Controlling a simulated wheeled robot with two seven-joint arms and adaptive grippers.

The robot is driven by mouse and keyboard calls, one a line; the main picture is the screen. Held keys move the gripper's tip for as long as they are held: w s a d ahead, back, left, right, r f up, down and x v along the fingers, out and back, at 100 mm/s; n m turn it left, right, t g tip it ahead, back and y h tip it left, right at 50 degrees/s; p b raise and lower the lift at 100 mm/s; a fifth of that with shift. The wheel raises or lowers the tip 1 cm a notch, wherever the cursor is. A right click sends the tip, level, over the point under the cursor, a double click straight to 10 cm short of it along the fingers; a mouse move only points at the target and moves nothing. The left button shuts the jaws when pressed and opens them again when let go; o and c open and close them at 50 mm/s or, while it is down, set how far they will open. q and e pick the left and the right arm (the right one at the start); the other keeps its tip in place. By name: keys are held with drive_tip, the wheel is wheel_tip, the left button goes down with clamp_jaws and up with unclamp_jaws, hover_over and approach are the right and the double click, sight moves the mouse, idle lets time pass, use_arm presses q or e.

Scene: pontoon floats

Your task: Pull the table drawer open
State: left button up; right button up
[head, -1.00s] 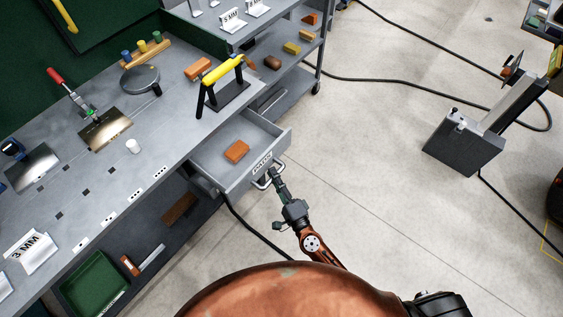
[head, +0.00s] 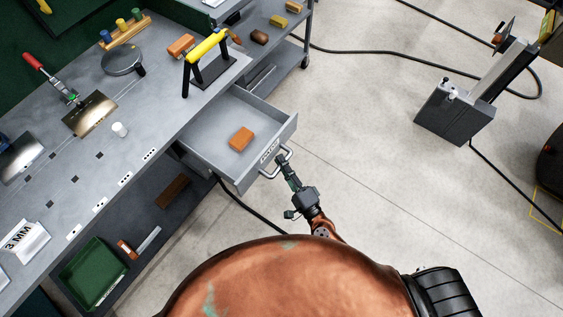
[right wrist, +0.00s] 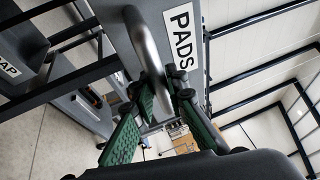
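The grey table drawer (head: 212,153) sticks well out from under the workbench's front edge. An orange-brown block lies inside it (head: 242,138). Its front carries a label that reads PADS in the right wrist view (right wrist: 182,40). A curved metal handle (head: 284,154) is on the drawer front; it also shows in the right wrist view (right wrist: 147,50). My right gripper (head: 284,164) is at the handle, and its green fingers (right wrist: 163,88) close around the bar, one on each side. The exact contact at the fingertips is partly hidden. My left gripper is not in view.
The workbench (head: 135,150) holds a yellow-handled stand (head: 207,50), a round dark plate (head: 122,61) and metal sheets. A green bin (head: 92,272) sits on the lower shelf. A black cable runs on the floor below the drawer.

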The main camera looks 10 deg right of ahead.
drive_tip(key=o, duration=0.4)
drive_tip(key=v, duration=1.2)
idle(0.3)
